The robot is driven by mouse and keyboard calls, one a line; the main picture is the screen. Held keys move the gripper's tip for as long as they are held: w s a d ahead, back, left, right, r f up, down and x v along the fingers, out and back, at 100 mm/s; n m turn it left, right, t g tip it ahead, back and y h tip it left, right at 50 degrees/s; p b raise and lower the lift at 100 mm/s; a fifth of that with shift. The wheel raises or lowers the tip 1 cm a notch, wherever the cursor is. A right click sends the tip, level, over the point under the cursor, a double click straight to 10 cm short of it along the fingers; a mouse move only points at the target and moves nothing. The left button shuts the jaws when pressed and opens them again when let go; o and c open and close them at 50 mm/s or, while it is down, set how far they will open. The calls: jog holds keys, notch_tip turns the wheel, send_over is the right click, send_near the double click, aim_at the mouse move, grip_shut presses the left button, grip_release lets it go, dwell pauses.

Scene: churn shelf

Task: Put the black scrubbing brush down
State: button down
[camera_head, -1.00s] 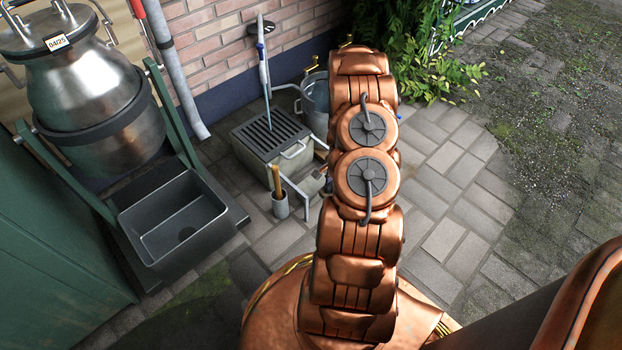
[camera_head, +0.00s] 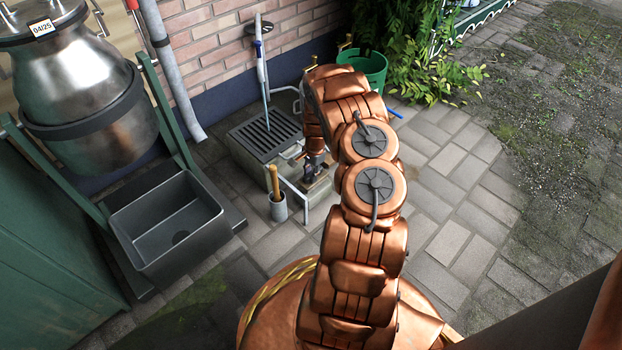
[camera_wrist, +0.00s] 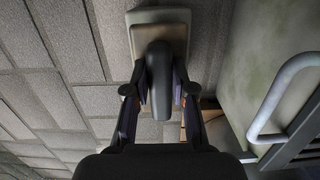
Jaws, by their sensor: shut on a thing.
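My gripper (camera_wrist: 158,95) is shut on the black scrubbing brush (camera_wrist: 159,62). In the wrist view its dark rounded body sits between my two fingers. A pale, flat, squarish piece shows beneath and beyond the dark body; I cannot tell whether it is part of the brush. Grey paving lies below, and I cannot tell whether the brush touches it. In the head view my gripper (camera_head: 317,163) is low at the right side of the grated box, beside the metal rail. The brush is too small and shaded there to make out clearly.
The grated box (camera_head: 252,137) has a pale metal rail (camera_head: 291,183) in front; a rail also shows close at right in the wrist view (camera_wrist: 262,105). A grey cup (camera_head: 279,211) with a wooden handle stands nearby. A dark sink (camera_head: 140,213) is left, a green bucket (camera_head: 376,67) behind.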

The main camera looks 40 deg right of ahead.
jog(key=shift+f, duration=0.55)
jog(key=shift+f, duration=0.1)
jog(key=c, duration=1)
grip_release()
